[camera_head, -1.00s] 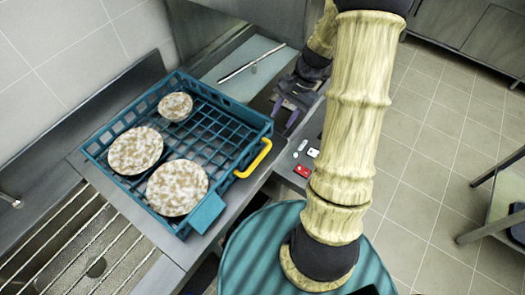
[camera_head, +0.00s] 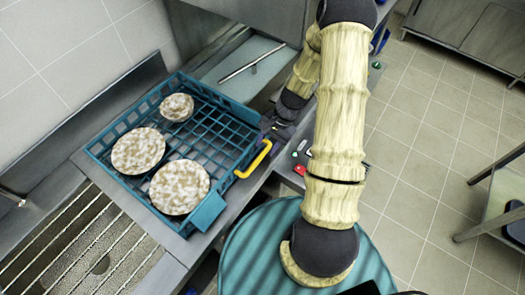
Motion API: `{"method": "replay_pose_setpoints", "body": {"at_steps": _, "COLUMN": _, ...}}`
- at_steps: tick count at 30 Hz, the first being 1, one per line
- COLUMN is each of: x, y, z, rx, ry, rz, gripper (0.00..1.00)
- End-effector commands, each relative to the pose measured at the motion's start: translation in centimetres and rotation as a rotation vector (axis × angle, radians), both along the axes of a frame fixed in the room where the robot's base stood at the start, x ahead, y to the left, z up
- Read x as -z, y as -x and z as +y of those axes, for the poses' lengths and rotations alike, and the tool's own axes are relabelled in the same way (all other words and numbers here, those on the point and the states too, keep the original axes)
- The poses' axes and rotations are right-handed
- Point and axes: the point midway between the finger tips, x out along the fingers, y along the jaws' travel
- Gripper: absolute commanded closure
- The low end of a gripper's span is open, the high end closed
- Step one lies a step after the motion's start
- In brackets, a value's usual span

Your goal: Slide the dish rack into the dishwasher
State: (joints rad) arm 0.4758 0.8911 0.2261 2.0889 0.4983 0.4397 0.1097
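The teal dish rack (camera_head: 118,183) sits flat on the metal counter at the left. Three speckled plates lie in it: a small one (camera_head: 176,107) at the back and two larger ones (camera_head: 138,151) (camera_head: 180,187) nearer me. A yellow handle (camera_head: 254,160) is on its right side. The dishwasher (camera_head: 233,75) shows as a bay behind the rack, with a thin metal arm across its pale floor. My gripper (camera_head: 268,128) is beside the rack's back right corner, just behind the handle. Its fingers are dark and partly hidden, so I cannot tell whether they touch the rack.
A sink grate (camera_head: 80,245) lies at the front left. A control panel with a red button (camera_head: 299,169) is on the counter's front, right of the handle. A metal stand (camera_head: 492,205) is at the far right. The tiled floor between is clear.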

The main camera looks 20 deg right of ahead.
Motion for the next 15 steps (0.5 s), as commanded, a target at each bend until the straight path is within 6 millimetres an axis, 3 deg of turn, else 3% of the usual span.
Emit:
{"method": "replay_pose_setpoints", "body": {"at_steps": 9, "x": 3.5, "y": 0.3, "z": 1.7, "rx": 0.001, "ry": -0.002, "rz": 0.002, "gripper": 0.61}}
{"method": "replay_pose_setpoints", "body": {"at_steps": 15, "x": 4.3, "y": 0.4, "z": 2.0, "rx": -0.001, "ry": 0.0, "rz": 0.0, "gripper": 0.61}}
